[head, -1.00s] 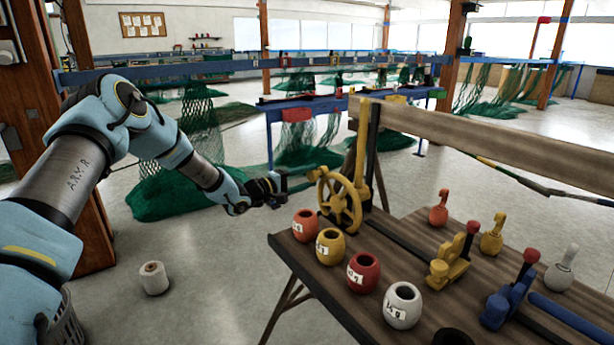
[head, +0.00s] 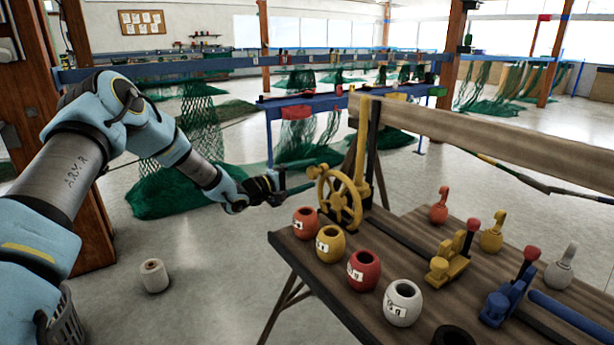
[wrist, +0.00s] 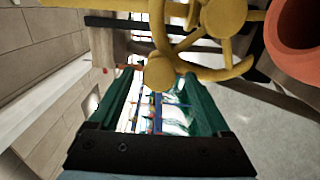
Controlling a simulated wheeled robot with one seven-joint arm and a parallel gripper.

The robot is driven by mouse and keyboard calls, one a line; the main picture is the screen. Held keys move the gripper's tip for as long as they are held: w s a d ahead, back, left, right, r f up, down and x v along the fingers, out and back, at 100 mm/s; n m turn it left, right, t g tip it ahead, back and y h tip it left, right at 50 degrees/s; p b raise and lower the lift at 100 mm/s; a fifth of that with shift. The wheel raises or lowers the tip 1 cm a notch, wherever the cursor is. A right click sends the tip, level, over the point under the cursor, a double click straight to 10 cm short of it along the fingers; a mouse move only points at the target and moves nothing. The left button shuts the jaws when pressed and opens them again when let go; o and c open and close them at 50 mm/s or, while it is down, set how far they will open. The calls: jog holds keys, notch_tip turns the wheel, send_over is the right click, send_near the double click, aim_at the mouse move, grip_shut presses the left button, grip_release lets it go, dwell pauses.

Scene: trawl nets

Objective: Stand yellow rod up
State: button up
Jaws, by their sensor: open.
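A yellow rod (head: 362,140) stands nearly upright beside a dark post, behind a yellow spoked handwheel (head: 340,197) at the bench's far left corner. I cannot tell how the rod joins the wheel's mount. In the wrist view, part of the yellow wheel (wrist: 215,72) fills the top, with a round yellow knob (wrist: 159,71) near and between my fingertips. My gripper (head: 302,182) is open, left of the wheel, its fingers pointing toward it. In the wrist view my gripper (wrist: 157,78) shows two green fingers spread apart. I cannot tell if they touch the knob.
Red, yellow and white pots, including a white one (head: 403,303), line the front edge of the wooden bench (head: 420,325). An orange pot (head: 306,224) stands close to the wheel. Yellow and blue levers stand farther right.

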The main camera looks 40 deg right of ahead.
jog(key=a+b, duration=0.2)
jog(key=a, duration=0.8)
jog(key=shift+w+a, duration=0.2)
jog(key=shift+w, duration=0.1)
jog(key=shift+w, duration=0.1)
jog(key=w+a+f+t+y, duration=0.1)
jog(key=w+a+t+y, duration=0.25)
jog(key=a, duration=0.45)
jog(key=w+a+t+y, duration=0.3)
jog(key=w+a+y, duration=0.2)
jog(key=a, duration=0.3)
jog(key=s+a+y, duration=0.3)
jog(key=a+y, duration=0.3)
jog(key=a, duration=1.2)
jog(key=s+a+r+g+y, duration=0.1)
jog(key=s+a+g, duration=0.1)
jog(key=s+a, duration=0.5)
jog(key=s+a+r+g+y, duration=0.1)
jog(key=s+a+g+y, duration=0.1)
jog(key=s+a, duration=0.4)
jog(key=s, duration=0.5)
jog(key=shift+a+r+m, duration=0.4)
jog(key=shift+c, duration=0.3)
